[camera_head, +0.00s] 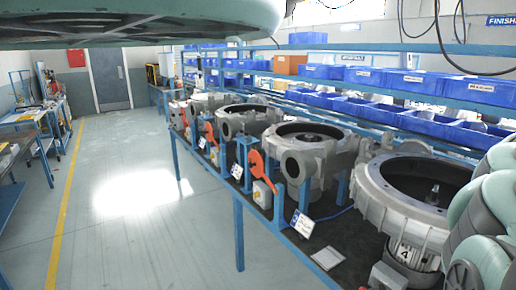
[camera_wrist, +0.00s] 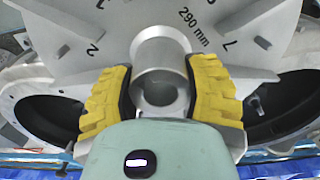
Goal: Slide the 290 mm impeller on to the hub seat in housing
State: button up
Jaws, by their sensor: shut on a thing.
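The grey metal impeller (camera_wrist: 225,50) fills the upper part of the wrist view, with "290 mm" and other numbers on its face. My gripper (camera_wrist: 162,75) is shut on its central collar (camera_wrist: 160,52), one yellow padded finger on each side. Behind the impeller shows a housing (camera_wrist: 272,152) with a dark opening; the gap between them cannot be judged. In the head view, the nearest open housing (camera_head: 382,200), marked 4, has an upright shaft (camera_head: 434,192) in its dark bore.
More blower housings (camera_head: 310,150) stand in a row on the bench (camera_head: 262,218), with red-orange levers (camera_head: 259,164) along the front. Blue bins (camera_head: 395,80) fill the rack behind. The floor (camera_head: 135,190) left of the bench is clear. My own arm covers the right edge.

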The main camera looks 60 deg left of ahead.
notch_tip(320, 180, up, 28)
jog(key=p, duration=2.6)
jog(key=a+f+n, duration=0.3)
jog(key=a+f, duration=0.1)
jog(key=f, duration=0.6)
jog(key=w+a+f+n, duration=0.1)
jog(key=a+f+n, duration=0.2)
jog(key=f, duration=0.8)
jog(key=shift+a+f+n+b, duration=0.2)
jog(key=shift+a+n+b, duration=0.2)
jog(key=shift+n+b, duration=0.1)
jog(key=shift+s+a+f, duration=0.1)
jog(key=shift+s+f, duration=0.05)
jog(key=shift+f, duration=0.2)
